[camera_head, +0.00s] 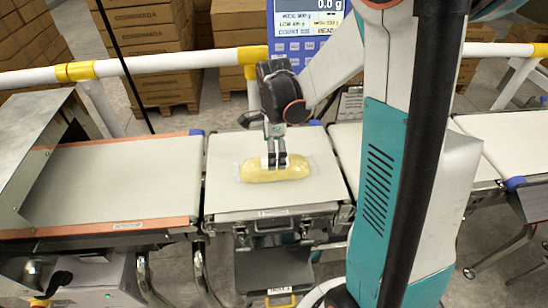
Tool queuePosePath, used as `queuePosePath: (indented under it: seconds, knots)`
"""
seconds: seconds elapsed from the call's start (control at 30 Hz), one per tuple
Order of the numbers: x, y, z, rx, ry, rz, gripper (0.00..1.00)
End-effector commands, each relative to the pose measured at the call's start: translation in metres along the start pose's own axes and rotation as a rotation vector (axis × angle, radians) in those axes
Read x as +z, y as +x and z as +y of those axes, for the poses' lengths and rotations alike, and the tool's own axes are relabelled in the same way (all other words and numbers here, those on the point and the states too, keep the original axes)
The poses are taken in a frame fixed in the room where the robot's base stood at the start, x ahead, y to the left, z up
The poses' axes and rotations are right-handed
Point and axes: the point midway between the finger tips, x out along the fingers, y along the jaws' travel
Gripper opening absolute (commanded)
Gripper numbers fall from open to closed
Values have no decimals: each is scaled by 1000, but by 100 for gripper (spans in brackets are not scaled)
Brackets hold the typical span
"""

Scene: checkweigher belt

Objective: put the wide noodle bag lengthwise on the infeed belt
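A yellow noodle bag with clear ends (292,171) is over the pale middle belt section (235,198), its long side running left to right in the picture. I cannot tell whether it rests on the belt or is slightly above it. My gripper (275,162) points down at the bag's middle, and its two dark fingers overlap the bag. The fingers are close together; their grip on the bag cannot be made out. A longer belt with orange side edges (110,180) lies to the left and is empty. No marking shows which belt is the infeed.
A display (308,22) behind the belts reads 0.0 g. A white and yellow rail (170,62) runs behind, with stacked cartons (150,45) beyond. A metal hood (35,135) covers the left belt's far-left end. Another belt (345,150) continues right, partly hidden by my arm.

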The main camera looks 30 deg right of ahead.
Motion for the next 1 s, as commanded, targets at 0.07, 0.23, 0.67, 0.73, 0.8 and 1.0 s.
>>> queuePosePath:
  seconds: [0.07, 0.23, 0.67, 0.73, 0.8, 1.0]
  knots:
    - [0, -18, 0, 0, 0, 0, 92]
    - [0, -40, 0, 0, 0, 0, 92]
    - [0, -49, 0, 0, 0, 0, 92]
    - [0, -49, 0, -1, -2, 0, 92]
    - [1, -51, 2, -5, -16, -1, 92]
    - [9, -74, 18, -58, -189, -7, 92]
